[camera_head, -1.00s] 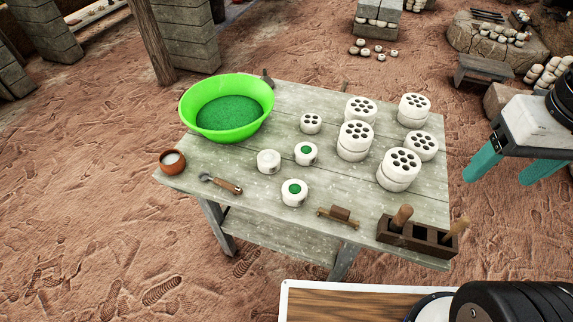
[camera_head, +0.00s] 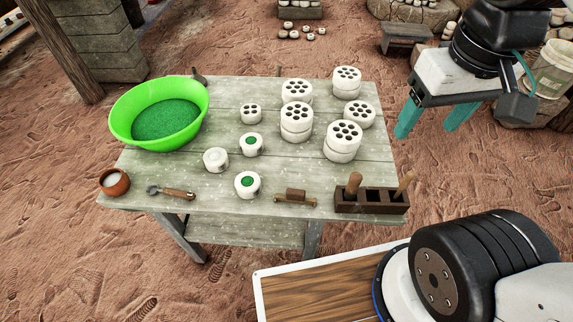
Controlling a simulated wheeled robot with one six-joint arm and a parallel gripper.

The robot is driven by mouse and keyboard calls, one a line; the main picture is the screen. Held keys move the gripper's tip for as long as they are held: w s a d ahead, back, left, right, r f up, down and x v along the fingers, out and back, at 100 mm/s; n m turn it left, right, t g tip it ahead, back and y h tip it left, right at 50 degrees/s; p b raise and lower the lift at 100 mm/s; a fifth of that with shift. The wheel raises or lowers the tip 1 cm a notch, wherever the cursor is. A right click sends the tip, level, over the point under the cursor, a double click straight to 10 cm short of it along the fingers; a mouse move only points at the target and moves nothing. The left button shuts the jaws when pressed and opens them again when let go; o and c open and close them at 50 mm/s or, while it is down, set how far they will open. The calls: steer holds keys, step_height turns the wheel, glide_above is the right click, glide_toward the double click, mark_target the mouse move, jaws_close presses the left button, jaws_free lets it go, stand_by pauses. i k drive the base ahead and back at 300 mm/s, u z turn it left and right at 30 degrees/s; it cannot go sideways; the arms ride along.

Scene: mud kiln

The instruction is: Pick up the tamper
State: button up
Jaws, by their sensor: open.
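A grey wooden table (camera_head: 225,215) holds the work pieces. A dark wooden holder (camera_head: 371,208) with square compartments sits at its front right corner. A wooden-handled tool (camera_head: 354,184) stands upright in its left part, and another one (camera_head: 405,183) leans in its right compartment. Their lower ends are hidden, so I cannot tell which is the tamper. A small brown wooden tool (camera_head: 295,198) lies left of the holder. My gripper (camera_head: 428,130), with teal fingers, is open and empty, beyond the table's right edge and apart from the holder.
A green bowl (camera_head: 160,112) of green material stands at the left. A brown cup (camera_head: 114,183) and a wooden-handled metal tool (camera_head: 172,192) lie front left. Several white moulds (camera_head: 297,122) fill the middle and right.

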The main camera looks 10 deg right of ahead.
mark_target(356, 178)
steer(key=k, duration=1)
steer(key=z, duration=0.4)
steer(key=i, duration=0.55)
steer(key=z, duration=0.05)
